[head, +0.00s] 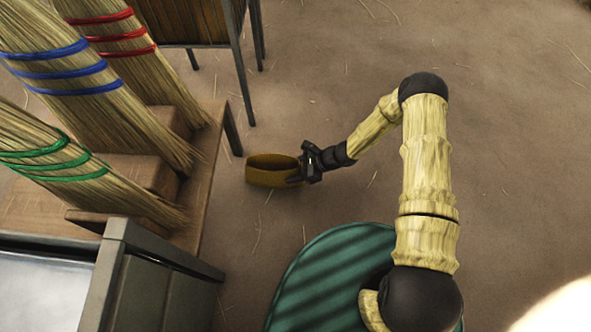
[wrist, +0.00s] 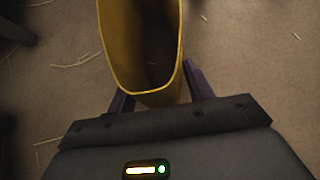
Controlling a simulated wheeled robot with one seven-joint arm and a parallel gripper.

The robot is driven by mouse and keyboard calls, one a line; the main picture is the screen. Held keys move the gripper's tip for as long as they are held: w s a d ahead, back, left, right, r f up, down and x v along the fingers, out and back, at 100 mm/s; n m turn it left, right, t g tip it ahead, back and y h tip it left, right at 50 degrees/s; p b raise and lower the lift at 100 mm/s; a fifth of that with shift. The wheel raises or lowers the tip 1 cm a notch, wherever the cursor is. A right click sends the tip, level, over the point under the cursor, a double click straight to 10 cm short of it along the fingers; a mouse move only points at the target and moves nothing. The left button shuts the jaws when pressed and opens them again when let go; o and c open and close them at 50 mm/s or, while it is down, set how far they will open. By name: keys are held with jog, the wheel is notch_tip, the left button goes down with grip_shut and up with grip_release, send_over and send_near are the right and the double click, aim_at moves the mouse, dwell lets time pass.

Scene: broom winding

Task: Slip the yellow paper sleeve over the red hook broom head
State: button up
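The yellow paper sleeve (head: 266,177) is an open oval band, held in the air above the floor. My gripper (head: 298,174) is at its right end. In the wrist view the sleeve (wrist: 110,50) sits between the two fingers of my gripper (wrist: 158,92), which close on its near end; its inside looks empty. The broom head with red bands (head: 115,37) hangs at the upper left, bristles pointing down and right, well apart from the sleeve. Its hook and upper end are out of view.
A blue-banded broom head (head: 90,95) and a green-banded one (head: 50,155) are in front of the red one. A wooden stepped stand (head: 210,165) is beneath them. A slatted table (head: 190,20) stands behind, a grey metal-framed box (head: 155,285) at lower left. Floor (head: 340,90) is open.

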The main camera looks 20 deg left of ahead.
aim_at(300, 164)
jog(key=c, duration=0.4)
jog(key=shift+d+r+p, duration=0.1)
jog(key=shift+r+p, duration=1.3)
jog(key=shift+r, duration=0.1)
jog(key=shift+r, duration=0.2)
jog(key=w+d+r+m+t+p, duration=0.2)
jog(key=d+r+p, duration=0.4)
jog(key=d+r, duration=0.4)
jog(key=w+d+r+m+t+h+p, duration=0.1)
jog(key=d+r+p, duration=0.5)
jog(key=r, duration=1.1)
jog(key=w+d+r+m+t+p, duration=0.3)
jog(key=d+r+m+t+p, duration=0.2)
jog(key=d+r, duration=0.8)
jog(key=shift+w+d+r+m+h+p, duration=0.15)
jog(key=shift+r+m+h+p, duration=0.05)
jog(key=shift+r+m+p, duration=0.3)
jog(key=shift+w+d+r+m+h+p, duration=0.1)
jog(key=shift+d+r+m+h+p, duration=0.1)
jog(key=shift+r+m+p, duration=0.3)
jog(key=shift+f, duration=0.3)
